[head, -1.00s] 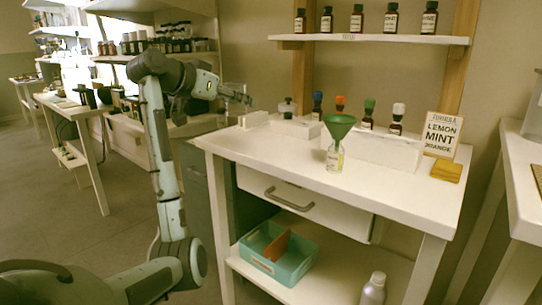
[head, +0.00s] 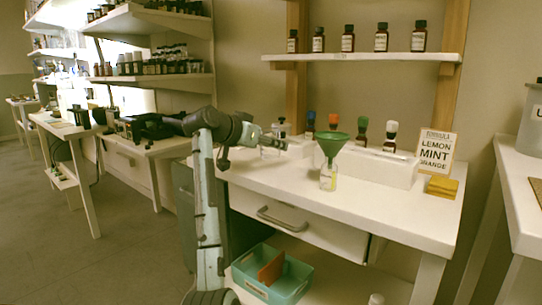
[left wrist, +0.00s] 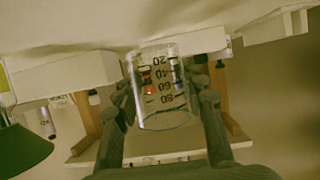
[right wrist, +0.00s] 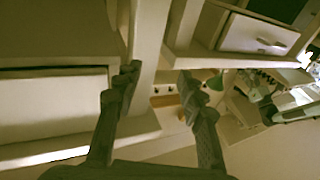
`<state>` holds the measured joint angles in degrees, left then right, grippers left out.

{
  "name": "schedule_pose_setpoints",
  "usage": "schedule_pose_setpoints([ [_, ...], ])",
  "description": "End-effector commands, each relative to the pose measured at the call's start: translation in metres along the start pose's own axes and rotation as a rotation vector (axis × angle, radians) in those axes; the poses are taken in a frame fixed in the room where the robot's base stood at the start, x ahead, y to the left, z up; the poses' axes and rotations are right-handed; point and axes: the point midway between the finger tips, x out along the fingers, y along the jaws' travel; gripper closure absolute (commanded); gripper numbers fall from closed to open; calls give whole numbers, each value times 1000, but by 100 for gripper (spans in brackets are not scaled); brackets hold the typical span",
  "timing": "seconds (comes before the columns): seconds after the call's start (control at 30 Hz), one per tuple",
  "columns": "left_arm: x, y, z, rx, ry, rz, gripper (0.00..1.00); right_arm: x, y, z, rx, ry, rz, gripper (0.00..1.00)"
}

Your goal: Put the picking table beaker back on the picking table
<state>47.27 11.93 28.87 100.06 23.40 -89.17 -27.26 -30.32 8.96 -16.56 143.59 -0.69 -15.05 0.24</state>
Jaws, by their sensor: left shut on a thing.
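A clear beaker with dark graduation marks (left wrist: 162,92) is between the fingers of my left gripper (left wrist: 165,88). In the head view, my left gripper (head: 268,142) is shut on this beaker (head: 270,151) at the back left of the white table (head: 400,205). The beaker's base is close to the tabletop; I cannot tell if it touches. My right gripper (right wrist: 158,78) is open and empty in the right wrist view, away from the table; it does not show in the head view.
A green funnel (head: 333,145) sits in a small bottle (head: 328,178) to the right of the beaker. Behind stand a white rack (head: 375,166) with dropper bottles, a sign (head: 435,152) and a yellow block (head: 441,187). The tabletop's front is clear.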

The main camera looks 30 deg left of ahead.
Motion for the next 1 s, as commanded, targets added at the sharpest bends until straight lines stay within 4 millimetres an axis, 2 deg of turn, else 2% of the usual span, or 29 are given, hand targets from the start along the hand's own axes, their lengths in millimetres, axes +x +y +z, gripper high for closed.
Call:
schedule_pose_setpoints([
  [0.03, 4, 1, 11, -2, -3, 2, 89, 0, -3, -5, 7, 34, -6, 60],
  [0.17, 9, 1, 24, -2, -1, 2, 89, -1, -9, -20, 19, 105, -16, 60],
  [0.57, 11, 0, 29, 0, -2, 0, 89, -2, -10, -25, 22, 127, -18, 60],
  [0.6, 11, 0, 30, 0, -2, 0, 58, -2, -10, -26, 23, 130, -19, 60],
  [0.7, 11, 0, 29, -1, -2, 1, 46, -2, -10, -26, 23, 129, -19, 60],
  [0.77, 11, 0, 29, -1, -2, 1, 39, -2, -10, -26, 23, 129, -19, 60],
  [1.0, 11, 0, 29, -1, -2, 1, 39, -2, -10, -26, 23, 129, -19, 60],
])
